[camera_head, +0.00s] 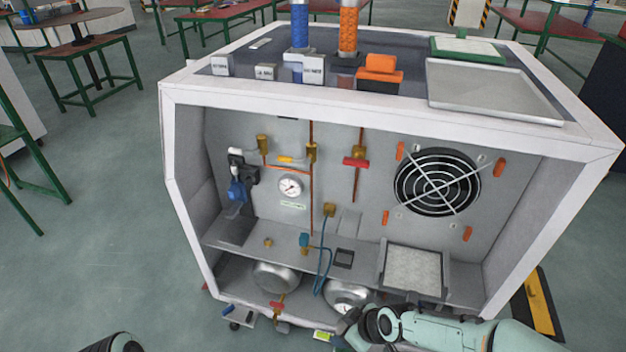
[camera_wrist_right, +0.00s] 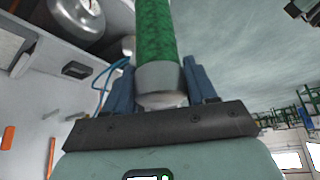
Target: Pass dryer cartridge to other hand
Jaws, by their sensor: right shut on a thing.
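A green cylinder with a grey end cap, seemingly the dryer cartridge (camera_wrist_right: 155,45), is between the two blue fingers of my right gripper (camera_wrist_right: 160,88). The gripper is shut on it near the capped end, and the far end runs out of the top of the right wrist view. In the head view my right gripper (camera_head: 342,332) is low at the bottom middle, in front of the open cabinet; only a small green bit shows there. Part of my left arm shows at the bottom left edge; its gripper is not clearly visible.
The white-framed generator cabinet (camera_head: 185,97) fills the middle. On its top stand a blue cylinder (camera_head: 299,25), an orange cylinder (camera_head: 348,28) and a metal tray (camera_head: 490,92). Inside are a fan (camera_head: 437,182), a gauge (camera_head: 290,186) and metal vessels (camera_head: 275,277).

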